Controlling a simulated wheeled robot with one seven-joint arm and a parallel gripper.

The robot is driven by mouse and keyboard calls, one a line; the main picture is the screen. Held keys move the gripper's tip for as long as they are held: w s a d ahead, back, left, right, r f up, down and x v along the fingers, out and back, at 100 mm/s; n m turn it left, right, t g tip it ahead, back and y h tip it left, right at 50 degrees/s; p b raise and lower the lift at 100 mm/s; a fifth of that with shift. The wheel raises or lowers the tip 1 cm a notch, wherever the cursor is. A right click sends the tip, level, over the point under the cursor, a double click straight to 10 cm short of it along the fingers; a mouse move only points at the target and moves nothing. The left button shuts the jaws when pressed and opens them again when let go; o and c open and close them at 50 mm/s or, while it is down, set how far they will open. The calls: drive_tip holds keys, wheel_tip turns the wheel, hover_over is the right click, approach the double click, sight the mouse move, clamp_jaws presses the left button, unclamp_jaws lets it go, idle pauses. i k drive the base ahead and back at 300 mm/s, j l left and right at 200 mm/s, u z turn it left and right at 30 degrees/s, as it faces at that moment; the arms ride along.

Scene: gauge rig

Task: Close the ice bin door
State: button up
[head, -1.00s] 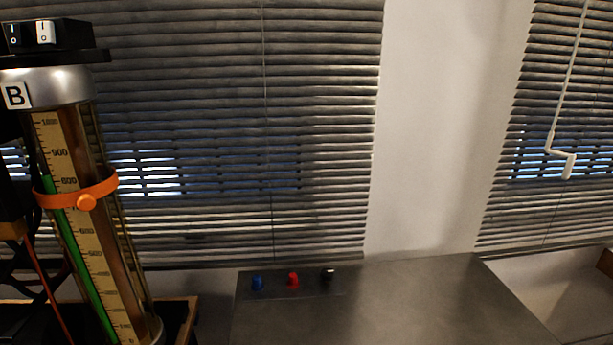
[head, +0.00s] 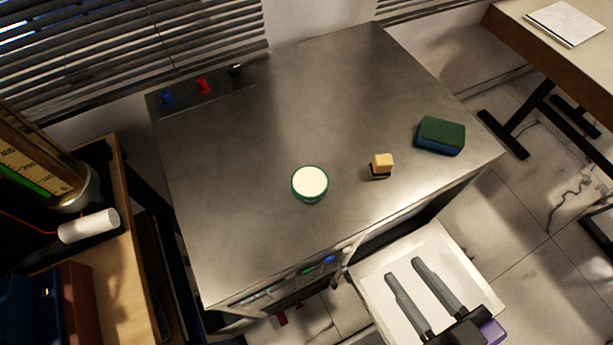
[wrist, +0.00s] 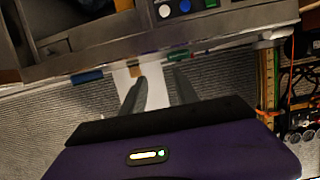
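The ice bin door (head: 460,255) appears to be the white panel sticking out from the front of the steel machine (head: 290,100), open, beside a dark gap. My gripper (head: 403,267) is over this white panel in the head view, its two grey fingers apart with nothing between them. In the wrist view my gripper's fingers (wrist: 156,80) point toward the machine front, and a strip of white shows between them. I cannot tell whether the fingers touch the panel.
A green-rimmed round white item (head: 310,182), a small yellow-topped block (head: 381,165) and a green-blue sponge (head: 440,135) lie on the machine top. A wooden-edged stand with the gauge tube (head: 40,170) is at left. A table (head: 545,45) stands at right, with tiled floor between.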

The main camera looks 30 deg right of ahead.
sight(439, 252)
drive_tip(key=k+j+z, duration=0.35)
drive_tip(key=j, duration=0.6)
drive_tip(key=k+j+z, duration=0.3)
drive_tip(key=k+j, duration=0.3)
drive_tip(key=j, duration=0.2)
drive_tip(key=k+j+z, duration=0.35)
drive_tip(key=k+j, duration=0.3)
drive_tip(key=i+l+z, duration=0.2)
drive_tip(key=z, duration=0.2)
drive_tip(key=i+l+z, duration=0.25)
drive_tip(key=z, duration=0.15)
drive_tip(key=i+l, duration=0.05)
drive_tip(key=l, duration=0.05)
